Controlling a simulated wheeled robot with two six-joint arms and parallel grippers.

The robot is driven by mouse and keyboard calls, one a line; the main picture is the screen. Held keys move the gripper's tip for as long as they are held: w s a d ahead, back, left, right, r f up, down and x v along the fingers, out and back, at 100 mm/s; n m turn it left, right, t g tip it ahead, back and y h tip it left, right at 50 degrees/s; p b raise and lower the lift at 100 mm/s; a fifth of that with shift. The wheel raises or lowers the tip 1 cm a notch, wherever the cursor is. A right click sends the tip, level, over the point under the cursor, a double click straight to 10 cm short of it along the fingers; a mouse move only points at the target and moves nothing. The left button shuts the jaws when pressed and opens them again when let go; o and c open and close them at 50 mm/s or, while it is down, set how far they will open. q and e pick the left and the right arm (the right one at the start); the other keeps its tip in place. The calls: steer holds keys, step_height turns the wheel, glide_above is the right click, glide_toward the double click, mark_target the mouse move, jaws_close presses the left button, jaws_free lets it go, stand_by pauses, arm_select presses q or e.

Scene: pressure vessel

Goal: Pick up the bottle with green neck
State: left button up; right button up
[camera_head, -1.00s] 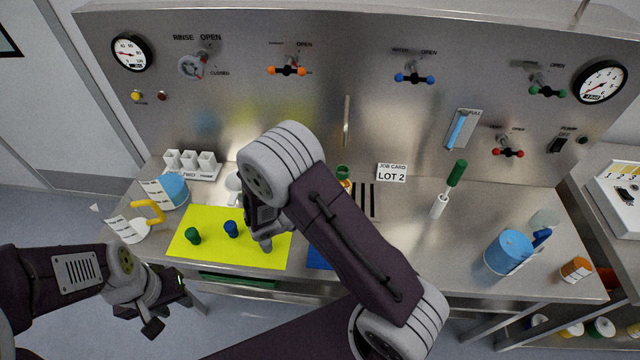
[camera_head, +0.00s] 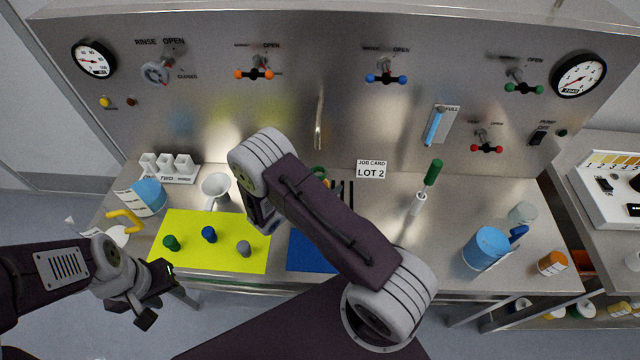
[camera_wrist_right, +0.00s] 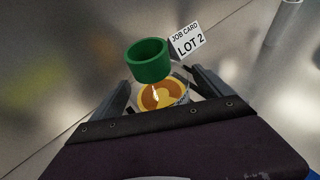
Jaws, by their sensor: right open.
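The bottle with the green neck (camera_wrist_right: 147,61) shows in the right wrist view, with an orange and yellow body (camera_wrist_right: 163,94) below the green ring. In the head view only part of the green neck (camera_head: 319,172) shows behind my right arm. My right gripper (camera_wrist_right: 162,88) is open, with one finger on each side of the bottle in the wrist view; I cannot tell whether they touch it. In the head view its fingers are hidden by the arm. My left gripper (camera_head: 148,297) is low at the left, away from the bottle; its jaw opening is unclear.
A yellow mat (camera_head: 190,255) holds green, blue and grey caps. A blue mat (camera_head: 310,252) lies beside it. A white mug (camera_head: 216,190), job card (camera_head: 371,169), green-handled tool (camera_head: 431,175) and blue jug (camera_head: 486,248) stand on the steel bench.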

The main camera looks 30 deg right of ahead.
steer(key=shift+x, duration=0.95)
steer(key=shift+w, duration=0.1)
steer(key=c, duration=1.6)
steer(key=shift+o, duration=0.2)
steer(key=shift+r, duration=0.1)
